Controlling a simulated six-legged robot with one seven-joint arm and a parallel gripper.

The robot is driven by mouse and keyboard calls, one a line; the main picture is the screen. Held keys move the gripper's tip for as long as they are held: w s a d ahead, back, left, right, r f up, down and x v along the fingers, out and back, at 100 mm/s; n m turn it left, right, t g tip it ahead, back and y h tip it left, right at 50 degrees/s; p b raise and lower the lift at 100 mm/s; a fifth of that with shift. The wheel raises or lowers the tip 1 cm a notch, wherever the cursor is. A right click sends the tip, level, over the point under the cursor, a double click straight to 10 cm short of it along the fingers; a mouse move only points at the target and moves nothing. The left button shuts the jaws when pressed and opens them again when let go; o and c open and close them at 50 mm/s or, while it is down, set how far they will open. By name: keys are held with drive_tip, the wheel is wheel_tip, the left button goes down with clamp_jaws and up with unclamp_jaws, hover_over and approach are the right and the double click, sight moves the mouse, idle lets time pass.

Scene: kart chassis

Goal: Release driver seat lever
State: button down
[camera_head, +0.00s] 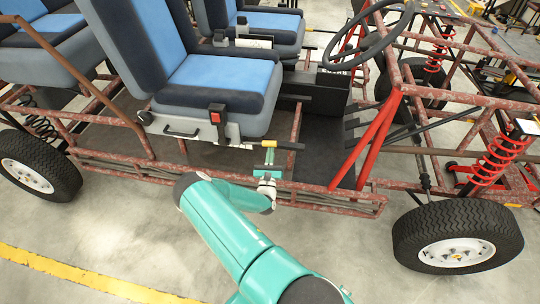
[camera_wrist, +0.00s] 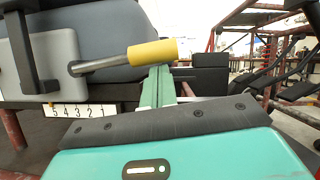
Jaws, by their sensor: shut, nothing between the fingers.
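The driver seat (camera_head: 200,70) has blue and black cushions on a grey base. Its lever, a metal rod with a yellow grip (camera_head: 290,146), sticks out to the right from the front corner of the base; the yellow grip (camera_wrist: 153,52) also shows in the wrist view. My gripper (camera_head: 268,158) is at the lever, on its near side in the head view. In the wrist view, my gripper's green fingers (camera_wrist: 158,86) are shut together with nothing between them. Their tips are right by the underside of the yellow grip; I cannot tell whether they touch it.
A white number strip (camera_wrist: 80,110) lies below the seat base. A red-and-black buckle (camera_head: 217,115) hangs at the seat's side. The rusty chassis side rail (camera_head: 330,197) runs below my gripper. The steering wheel (camera_head: 368,35) and red struts (camera_head: 376,135) stand to the right.

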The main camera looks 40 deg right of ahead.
sight(270, 145)
wheel_tip(270, 145, up, 3)
drive_tip(key=n+t+y, duration=0.1)
drive_tip(key=n, duration=0.1)
drive_tip(key=n+t+y, duration=0.1)
drive_tip(key=n, duration=0.2)
drive_tip(key=shift+r, duration=0.2)
drive_tip(key=r+n+y, duration=0.2)
drive_tip(key=n, duration=0.1)
drive_tip(key=shift+w+a+r, duration=0.1)
drive_tip(key=shift+w+a, duration=0.05)
drive_tip(key=shift+a, duration=0.05)
drive_tip(key=shift+w+r+n, duration=0.1)
drive_tip(key=shift+r+n, duration=0.2)
drive_tip(key=shift+n, duration=0.2)
drive_tip(key=shift+w+a+r, duration=0.2)
drive_tip(key=shift+w+r, duration=0.05)
drive_tip(key=shift+r, duration=0.4)
